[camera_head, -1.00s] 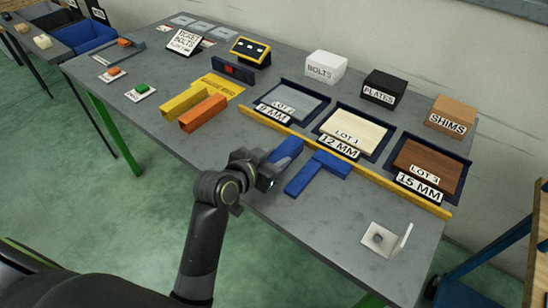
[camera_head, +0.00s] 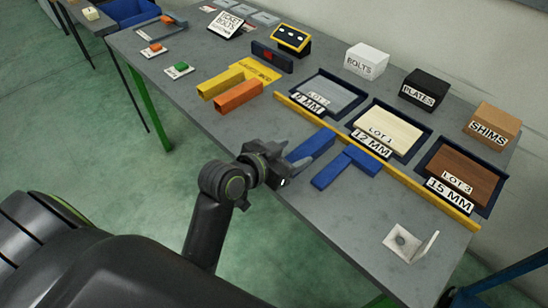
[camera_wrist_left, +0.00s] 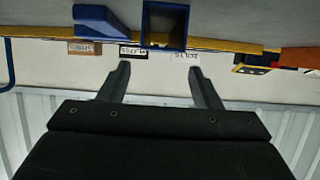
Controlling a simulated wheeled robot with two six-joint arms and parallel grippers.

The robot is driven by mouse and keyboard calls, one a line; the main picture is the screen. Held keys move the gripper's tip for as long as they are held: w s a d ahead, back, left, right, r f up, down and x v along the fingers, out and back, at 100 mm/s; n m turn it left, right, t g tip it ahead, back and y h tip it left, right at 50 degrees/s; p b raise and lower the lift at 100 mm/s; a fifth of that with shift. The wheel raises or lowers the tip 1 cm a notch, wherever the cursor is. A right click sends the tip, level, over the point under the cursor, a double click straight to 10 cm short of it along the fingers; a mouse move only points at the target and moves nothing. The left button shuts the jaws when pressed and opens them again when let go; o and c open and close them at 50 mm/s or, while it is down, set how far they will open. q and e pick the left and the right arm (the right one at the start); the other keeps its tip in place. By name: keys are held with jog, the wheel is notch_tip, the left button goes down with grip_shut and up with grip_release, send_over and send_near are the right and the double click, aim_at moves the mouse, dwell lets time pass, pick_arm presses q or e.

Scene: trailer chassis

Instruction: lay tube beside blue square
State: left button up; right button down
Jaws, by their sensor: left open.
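A blue tube (camera_head: 314,145) lies on the grey table near its front edge, just left of the L-shaped blue square (camera_head: 332,171). Its long side runs roughly along one leg of the square, with a narrow gap between them. My left gripper (camera_head: 284,164) is open at the tube's near end. In the left wrist view the tube (camera_wrist_left: 165,44) shows its hollow end, beyond the spread fingers (camera_wrist_left: 158,70), with nothing held between them. The square (camera_wrist_left: 97,20) is to its left there. My right gripper is not in view.
A yellow rail (camera_head: 375,160) runs behind the tube and square, before the lot trays. Yellow (camera_head: 222,84) and orange (camera_head: 240,96) pieces lie further left. A white angled bracket (camera_head: 404,243) sits at the front right. Bare table lies between bracket and square.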

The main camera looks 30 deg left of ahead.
pick_arm(q)
jog(key=v, duration=0.6)
jog(key=shift+s+r, duration=0.15)
jog(key=shift+s, duration=0.1)
jog(key=s+a+f+n+g+y, duration=0.2)
jog(key=s+a+f+g+y, duration=0.15)
jog(key=s+a+f, duration=0.4)
jog(key=s+a+f+n+g+y, duration=0.25)
jog(key=s+a+f+g, duration=0.2)
jog(key=s+f, duration=0.55)
notch_tip(320, 180, down, 21)
jog(key=s+a+g+p, duration=0.1)
jog(key=g+p, duration=0.1)
jog(key=p, duration=0.1)
jog(key=s+d+f+g+p, duration=0.1)
jog(key=s+f+p, duration=0.1)
jog(key=s+f, duration=1.1)
jog(key=shift+s+f+g, duration=0.3)
jog(key=shift+s+f, duration=0.1)
jog(key=shift+s, duration=0.8)
